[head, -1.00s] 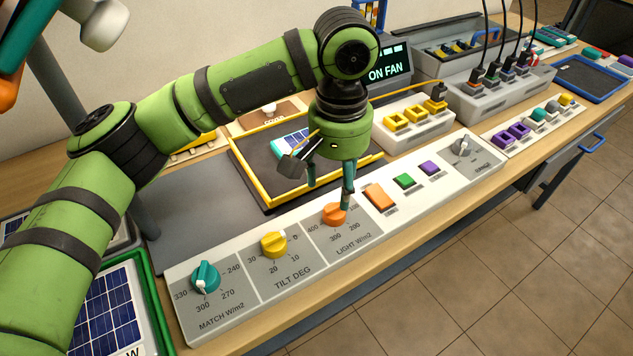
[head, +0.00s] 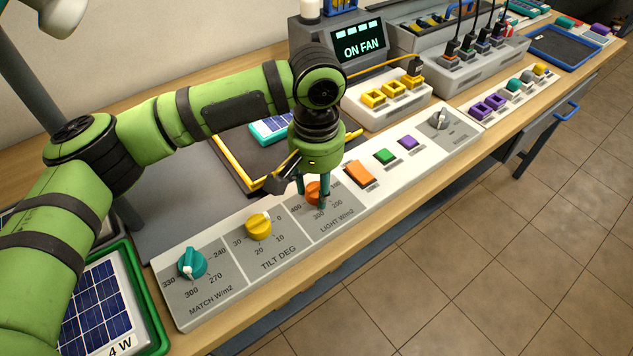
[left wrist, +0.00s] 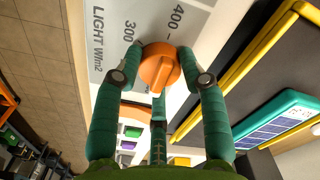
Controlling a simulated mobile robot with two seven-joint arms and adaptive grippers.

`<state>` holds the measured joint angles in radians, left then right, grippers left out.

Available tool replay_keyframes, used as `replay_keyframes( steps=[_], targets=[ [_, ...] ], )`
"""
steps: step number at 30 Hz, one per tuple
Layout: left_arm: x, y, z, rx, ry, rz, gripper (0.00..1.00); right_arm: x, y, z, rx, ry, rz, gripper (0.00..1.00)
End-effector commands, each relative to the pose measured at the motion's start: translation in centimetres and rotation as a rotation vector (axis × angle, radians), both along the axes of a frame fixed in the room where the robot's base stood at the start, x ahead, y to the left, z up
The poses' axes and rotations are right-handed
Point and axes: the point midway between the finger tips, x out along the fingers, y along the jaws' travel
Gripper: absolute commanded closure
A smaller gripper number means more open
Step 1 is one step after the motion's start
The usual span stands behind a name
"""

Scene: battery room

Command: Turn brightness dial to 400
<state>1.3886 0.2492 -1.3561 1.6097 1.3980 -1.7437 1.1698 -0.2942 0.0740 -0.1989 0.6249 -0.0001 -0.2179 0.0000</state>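The orange dial (head: 313,192) labelled LIGHT W/m2 sits on the sloped control panel (head: 270,280), with 400, 300 and 200 readable around it. My left gripper (head: 312,196) points down over this dial, with its teal fingers around it. In the left wrist view the orange dial (left wrist: 160,66) lies between the tips of my left gripper (left wrist: 160,58), which look closed against its sides. The 400 and 300 marks show beside it there. I cannot read which mark the dial points to. My right gripper is not in view.
On the same panel are a yellow TILT dial (head: 259,227), a teal MATCH dial (head: 191,263), orange, green and purple buttons, and a grey knob (head: 439,118). Behind stand a yellow-framed tray (head: 235,162) and a display (head: 358,45) reading ON FAN. A solar panel (head: 97,305) lies at lower left.

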Motion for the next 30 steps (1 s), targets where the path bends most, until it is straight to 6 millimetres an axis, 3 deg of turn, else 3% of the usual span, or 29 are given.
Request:
replay_keyframes(
  steps=[14,30],
  targets=[
    [-0.1,0.0,0.2,0.002,0.003,-0.047,0.93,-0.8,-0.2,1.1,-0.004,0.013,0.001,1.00],
    [-0.2,0.0,0.5,0.003,0.009,-0.470,0.93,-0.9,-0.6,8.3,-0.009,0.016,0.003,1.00]
  ],
)
